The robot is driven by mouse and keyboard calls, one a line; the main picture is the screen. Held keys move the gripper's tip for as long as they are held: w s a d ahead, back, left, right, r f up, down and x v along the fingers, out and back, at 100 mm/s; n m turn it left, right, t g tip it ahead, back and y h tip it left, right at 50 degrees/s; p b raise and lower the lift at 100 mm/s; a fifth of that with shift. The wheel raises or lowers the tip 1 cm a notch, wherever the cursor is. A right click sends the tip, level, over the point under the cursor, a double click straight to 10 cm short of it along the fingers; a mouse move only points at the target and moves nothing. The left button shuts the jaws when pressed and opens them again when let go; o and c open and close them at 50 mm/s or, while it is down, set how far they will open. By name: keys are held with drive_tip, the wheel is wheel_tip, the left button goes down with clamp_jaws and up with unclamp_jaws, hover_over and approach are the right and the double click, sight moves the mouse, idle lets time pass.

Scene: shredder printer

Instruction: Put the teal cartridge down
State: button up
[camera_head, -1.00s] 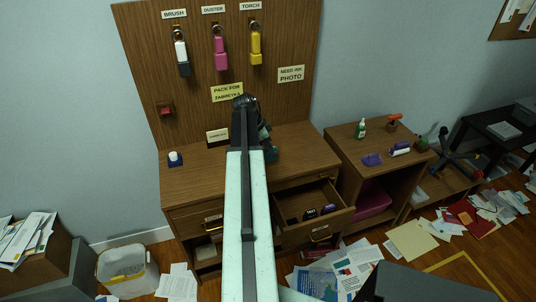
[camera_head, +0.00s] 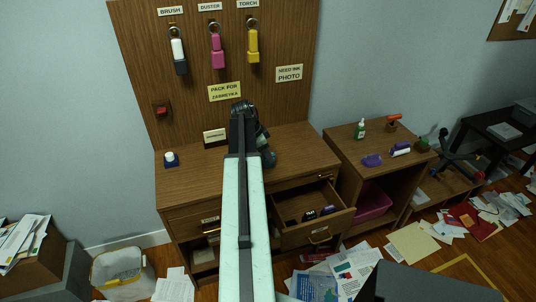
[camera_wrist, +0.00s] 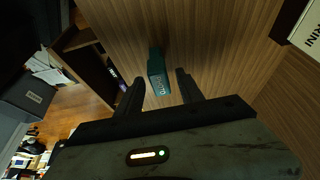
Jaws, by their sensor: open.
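The teal cartridge (camera_wrist: 157,64) is on the wooden desk top (camera_wrist: 220,45) in the wrist view, with lettering on its near end. My gripper (camera_wrist: 158,79) is open, one finger on each side of the cartridge's near end, with a visible gap on both sides. In the head view, my arm reaches over the desk (camera_head: 190,185) and my gripper is largely hidden by its own links. A dark teal shape shows beside the wrist there, but I cannot tell whether it is the cartridge.
An open drawer (camera_head: 345,215) holding small dark items juts from the desk front. A sign (camera_wrist: 303,28) is near the gripper's right. Papers litter the floor.

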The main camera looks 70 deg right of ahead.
drive_tip(key=p+v, duration=1.1)
drive_tip(key=v, duration=0.1)
drive_tip(key=w+a+f+n+t, duration=0.1)
drive_tip(key=w+a+n+t, duration=0.2)
drive_tip(key=w+a+n, duration=1.5)
drive_tip(key=w+a+n+y, duration=0.1)
drive_tip(key=w+a+n, duration=0.2)
drive_tip(key=a, duration=1.2)
drive_tip(key=w+a+n+y, duration=0.1)
drive_tip(key=w+a+n, duration=0.1)
drive_tip(key=a, duration=1.4)
drive_tip(key=w+a+n, duration=0.3)
drive_tip(key=a+n, duration=0.2)
drive_tip(key=a, duration=1)
drive_tip(key=shift+w+a+f+t+y, duration=0.15)
drive_tip(key=shift+w+f+t+y, duration=0.15)
drive_tip(key=shift+f+y, duration=0.1)
